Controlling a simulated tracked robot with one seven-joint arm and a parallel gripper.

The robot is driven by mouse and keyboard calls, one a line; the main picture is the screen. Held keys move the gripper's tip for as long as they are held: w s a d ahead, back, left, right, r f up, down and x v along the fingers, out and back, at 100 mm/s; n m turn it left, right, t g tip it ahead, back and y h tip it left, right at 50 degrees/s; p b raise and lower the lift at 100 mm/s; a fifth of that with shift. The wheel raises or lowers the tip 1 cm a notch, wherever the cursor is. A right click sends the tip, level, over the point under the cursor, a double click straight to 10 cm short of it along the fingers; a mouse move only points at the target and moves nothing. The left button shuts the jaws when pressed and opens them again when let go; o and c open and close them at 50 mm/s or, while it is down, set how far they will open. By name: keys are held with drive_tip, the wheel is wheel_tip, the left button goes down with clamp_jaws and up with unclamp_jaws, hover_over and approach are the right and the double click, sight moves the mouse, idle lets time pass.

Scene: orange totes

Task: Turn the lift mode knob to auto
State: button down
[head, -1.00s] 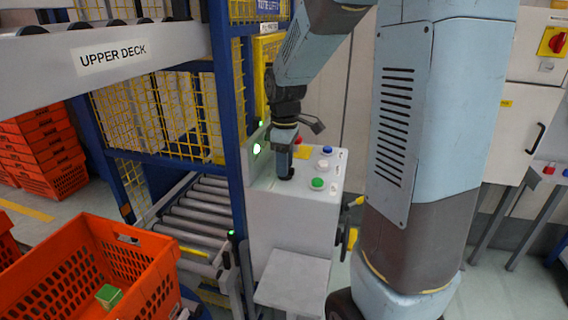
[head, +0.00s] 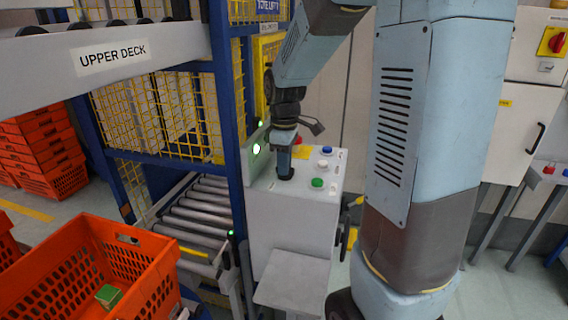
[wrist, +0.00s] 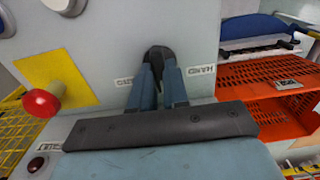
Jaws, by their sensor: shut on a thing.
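The lift mode knob (wrist: 157,53) is a black knob on the grey control box, seen in the wrist view between my fingertips. My gripper (wrist: 159,78) is shut on it, with a blue finger on each side. A label reading HAND (wrist: 201,69), upside down, lies right of the knob. Another label (wrist: 124,82) on the left is partly hidden by a finger and I cannot read it fully. In the head view my gripper (head: 285,168) points down onto the top of the control box (head: 290,215). The knob's pointer direction cannot be told.
A red mushroom button (wrist: 41,102) on a yellow plate sits beside the knob. Green (head: 317,183) and blue (head: 327,150) buttons are on the same panel. A blue post (head: 226,120) and yellow mesh stand left. An orange tote (head: 95,270) holds a green box.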

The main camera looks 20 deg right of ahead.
drive_tip(key=shift+w+m, duration=0.1)
drive_tip(key=shift+m, duration=0.2)
drive_tip(key=m, duration=0.4)
drive_tip(key=shift+m, duration=2.2)
drive_tip(key=shift+r, duration=0.1)
drive_tip(key=c, duration=1.1)
unclamp_jaws()
wheel_tip(320, 180, up, 14)
drive_tip(key=shift+f, duration=0.25)
